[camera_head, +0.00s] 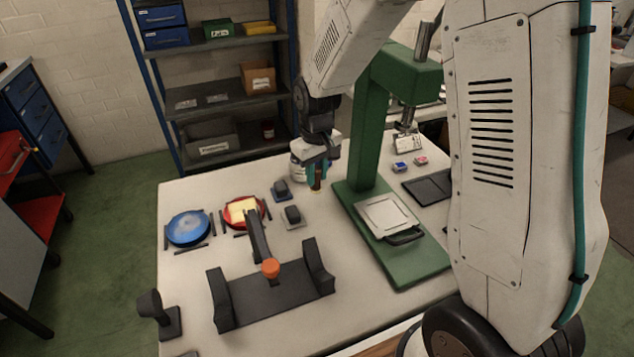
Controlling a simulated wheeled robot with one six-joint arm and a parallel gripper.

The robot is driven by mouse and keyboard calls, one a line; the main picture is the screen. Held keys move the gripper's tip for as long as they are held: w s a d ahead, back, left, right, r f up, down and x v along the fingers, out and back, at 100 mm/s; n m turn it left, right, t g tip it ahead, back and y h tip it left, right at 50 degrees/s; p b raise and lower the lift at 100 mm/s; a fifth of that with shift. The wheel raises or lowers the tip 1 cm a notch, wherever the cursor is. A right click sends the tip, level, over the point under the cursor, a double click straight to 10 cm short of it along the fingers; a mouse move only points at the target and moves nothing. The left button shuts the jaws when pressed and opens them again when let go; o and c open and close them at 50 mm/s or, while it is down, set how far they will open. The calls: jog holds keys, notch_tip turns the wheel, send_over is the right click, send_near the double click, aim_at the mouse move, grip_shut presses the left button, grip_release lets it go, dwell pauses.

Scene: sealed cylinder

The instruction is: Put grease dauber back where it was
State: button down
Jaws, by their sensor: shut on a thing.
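My gripper (318,163) is at the back middle of the white table, left of the green press. It is shut on a small upright brown piece with a pale lower end, seemingly the grease dauber (317,184). The dauber's upper part is hidden by the jaws. It hangs by the table's back part; I cannot tell whether its lower end touches the table.
The green press (366,130) stands close on the right. Two small dark blocks (292,214) sit front-left. A blue dish (188,228), a red dish (232,218) with a yellow piece, and a black cradle (270,300) with an orange-ended lever stand further left and front.

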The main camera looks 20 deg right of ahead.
aim_at(317, 183)
jog(key=shift+w+d+f, duration=0.1)
jog(key=shift+w+f, duration=0.1)
jog(key=shift+f, duration=1.55)
jog(key=shift+f, duration=0.1)
jog(key=c, duration=1.2)
grip_release()
